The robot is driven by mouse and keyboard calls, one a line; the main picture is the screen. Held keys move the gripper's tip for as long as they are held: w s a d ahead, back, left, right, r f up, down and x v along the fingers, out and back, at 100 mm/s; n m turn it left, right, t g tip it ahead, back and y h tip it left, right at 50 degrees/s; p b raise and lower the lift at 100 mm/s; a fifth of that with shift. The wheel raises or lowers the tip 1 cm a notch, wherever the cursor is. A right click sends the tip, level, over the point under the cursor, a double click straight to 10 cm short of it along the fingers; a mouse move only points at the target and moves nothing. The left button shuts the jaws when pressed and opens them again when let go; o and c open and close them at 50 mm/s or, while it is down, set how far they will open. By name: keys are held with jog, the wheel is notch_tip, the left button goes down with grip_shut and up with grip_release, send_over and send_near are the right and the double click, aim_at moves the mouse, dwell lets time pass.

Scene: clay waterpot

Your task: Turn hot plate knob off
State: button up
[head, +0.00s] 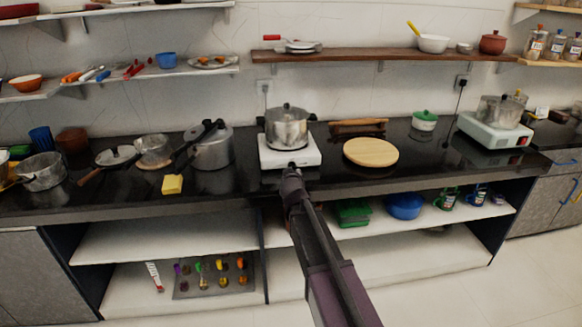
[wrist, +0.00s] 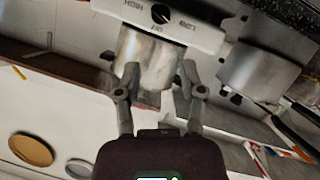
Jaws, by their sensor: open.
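The white hot plate (head: 305,160) stands on the black counter with a lidded steel pot (head: 288,130) on it. In the wrist view, which looks upside down, its front panel (wrist: 110,8) carries the words HIGH, OFF and LOW around a black knob (wrist: 160,13). A pale mark runs diagonally across the knob; its exact setting is unclear. My gripper (wrist: 160,72) is open, with the knob beyond its fingertips and no contact visible. In the head view, my gripper (head: 292,170) is in front of the hot plate's front edge and hides the knob.
A round wooden board (head: 371,152) lies right of the hot plate. A pressure cooker (head: 210,150) stands to the left, with yellow butter (head: 172,184) near the counter edge. A second hot plate (head: 495,133) is far right. Open shelves (head: 180,237) lie below the counter.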

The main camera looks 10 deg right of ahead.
aim_at(292, 166)
jog(key=shift+w+f, duration=0.1)
jog(key=b+x, duration=0.5)
jog(key=x, duration=0.8)
jog(key=shift+w+f, duration=0.1)
jog(key=shift+w, duration=0.15)
